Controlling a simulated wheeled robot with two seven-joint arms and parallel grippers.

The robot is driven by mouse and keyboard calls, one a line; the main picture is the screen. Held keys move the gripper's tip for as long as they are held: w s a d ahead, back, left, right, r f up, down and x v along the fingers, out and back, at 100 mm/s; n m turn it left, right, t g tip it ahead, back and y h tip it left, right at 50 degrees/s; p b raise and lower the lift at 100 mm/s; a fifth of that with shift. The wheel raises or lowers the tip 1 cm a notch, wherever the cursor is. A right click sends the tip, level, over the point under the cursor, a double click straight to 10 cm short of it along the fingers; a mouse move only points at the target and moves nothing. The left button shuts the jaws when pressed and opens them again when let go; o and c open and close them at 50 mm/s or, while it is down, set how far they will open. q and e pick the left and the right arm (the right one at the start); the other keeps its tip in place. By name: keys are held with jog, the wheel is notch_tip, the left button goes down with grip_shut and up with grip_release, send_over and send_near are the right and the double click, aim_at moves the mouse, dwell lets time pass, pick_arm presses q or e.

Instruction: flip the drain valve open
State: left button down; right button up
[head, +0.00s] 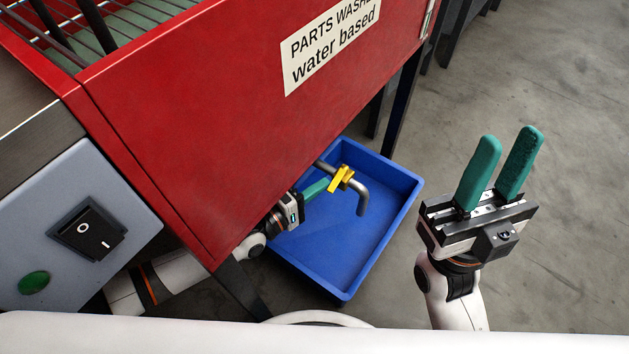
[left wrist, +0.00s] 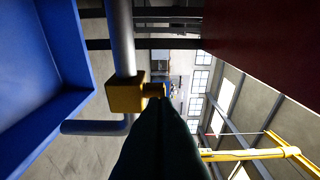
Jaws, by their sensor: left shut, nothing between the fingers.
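The drain valve (head: 341,178) is yellow and sits on a grey bent drain pipe (head: 361,197) below the red parts washer. The left wrist view shows the valve's yellow block (left wrist: 125,95) around the pipe (left wrist: 120,40), with a small stub on its right. My left gripper (head: 326,184) reaches under the washer, its teal fingers shut and empty, tips right beside the valve. In the left wrist view its dark fingers (left wrist: 160,150) end close to the stub; I cannot tell if they touch. My right gripper (head: 511,138) is open and empty, pointing up, right of the tray.
A blue tray (head: 330,262) lies on the floor below the pipe. The red washer (head: 240,110) overhangs my left arm. A grey switch box (head: 70,230) is at the left. The floor at the right is clear.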

pick_arm(q)
jog(key=p+v, duration=0.1)
jog(key=v, duration=0.6)
jog(key=shift+s+p, duration=0.2)
jog(key=shift+p, duration=0.15)
jog(key=shift+a, duration=0.15)
